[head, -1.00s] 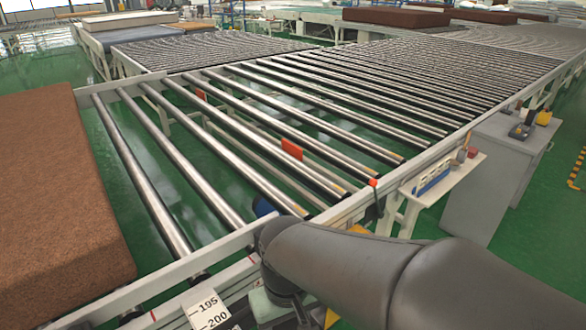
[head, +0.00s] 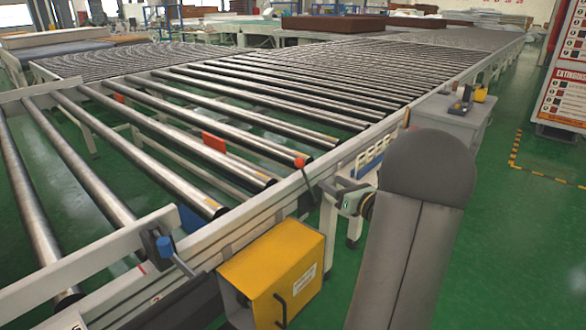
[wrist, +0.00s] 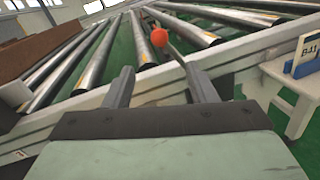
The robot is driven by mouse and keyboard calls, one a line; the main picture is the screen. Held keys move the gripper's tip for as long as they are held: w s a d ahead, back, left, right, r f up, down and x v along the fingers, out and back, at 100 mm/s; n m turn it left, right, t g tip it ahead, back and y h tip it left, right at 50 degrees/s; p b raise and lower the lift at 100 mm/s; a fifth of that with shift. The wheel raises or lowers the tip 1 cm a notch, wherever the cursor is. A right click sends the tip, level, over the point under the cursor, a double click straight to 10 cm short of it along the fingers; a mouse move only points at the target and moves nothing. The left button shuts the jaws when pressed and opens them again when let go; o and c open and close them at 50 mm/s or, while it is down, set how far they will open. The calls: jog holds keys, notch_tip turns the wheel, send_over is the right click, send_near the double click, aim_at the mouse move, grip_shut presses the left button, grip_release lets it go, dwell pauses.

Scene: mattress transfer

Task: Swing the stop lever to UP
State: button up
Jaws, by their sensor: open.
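The lever with a red ball knob (head: 300,162) stands at the near side rail of the roller conveyor. Its dark rod runs from the knob down along the rail's outer side. No UP mark can be read. My gripper (head: 330,188) is just right of the lever in the head view, fingers toward the rail. In the wrist view, the two fingers (wrist: 158,68) are apart with nothing held between them. The red knob (wrist: 159,37) shows beyond the fingertips, between them in the picture. Whether a finger touches the rod cannot be told.
A yellow box (head: 270,278) hangs at the rail's outer side. An orange plate (head: 214,142) shows among the rollers. A grey cabinet (head: 455,118) stands farther right. Green floor is free at right.

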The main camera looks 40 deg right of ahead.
aim_at(301, 163)
jog(key=w, duration=1.1)
jog(key=w+b, duration=0.1)
jog(key=w, duration=0.5)
jog(key=shift+w+a, duration=0.1)
jog(key=shift+a, duration=0.15)
grip_shut()
jog(key=shift+r, duration=0.1)
